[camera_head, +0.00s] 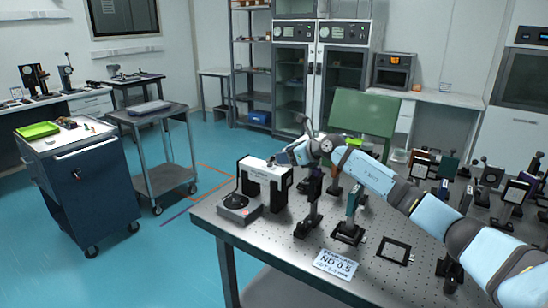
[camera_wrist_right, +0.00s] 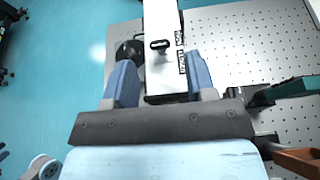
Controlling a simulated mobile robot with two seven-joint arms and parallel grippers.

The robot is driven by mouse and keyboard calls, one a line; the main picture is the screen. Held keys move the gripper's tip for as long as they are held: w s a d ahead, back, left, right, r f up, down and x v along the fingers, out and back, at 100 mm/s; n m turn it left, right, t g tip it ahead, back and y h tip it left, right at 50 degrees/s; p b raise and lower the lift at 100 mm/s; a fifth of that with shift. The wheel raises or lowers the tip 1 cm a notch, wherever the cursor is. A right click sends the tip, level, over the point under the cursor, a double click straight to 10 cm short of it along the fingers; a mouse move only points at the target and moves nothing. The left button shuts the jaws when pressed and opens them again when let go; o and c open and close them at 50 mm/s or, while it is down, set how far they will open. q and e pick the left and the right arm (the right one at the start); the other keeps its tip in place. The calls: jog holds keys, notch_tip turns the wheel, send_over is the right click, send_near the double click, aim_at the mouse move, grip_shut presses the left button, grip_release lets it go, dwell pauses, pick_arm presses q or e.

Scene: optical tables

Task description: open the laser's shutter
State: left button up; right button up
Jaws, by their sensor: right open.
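The laser (camera_head: 258,171) is a white-topped box with dark parts, near the left corner of the optical table. In the right wrist view its white top (camera_wrist_right: 160,78) carries a small dark shutter lever or knob (camera_wrist_right: 159,45) and black lettering. My right gripper (camera_head: 277,160) is over the laser's right end. In the wrist view the gripper (camera_wrist_right: 160,72) has its two blue fingers apart, one on each side of the white body, with the knob ahead of the tips. Contact with the laser cannot be told. My left gripper is out of view.
The optical table (camera_head: 283,240) has a dark round-topped device (camera_head: 239,204) beside the laser at its corner. A grey cart (camera_head: 165,178) stands across open floor.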

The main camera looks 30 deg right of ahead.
aim_at(273, 158)
jog(key=x, duration=0.5)
jog(key=shift+w+a, duration=0.1)
jog(key=shift+w, duration=0.1)
jog(key=c, duration=0.9)
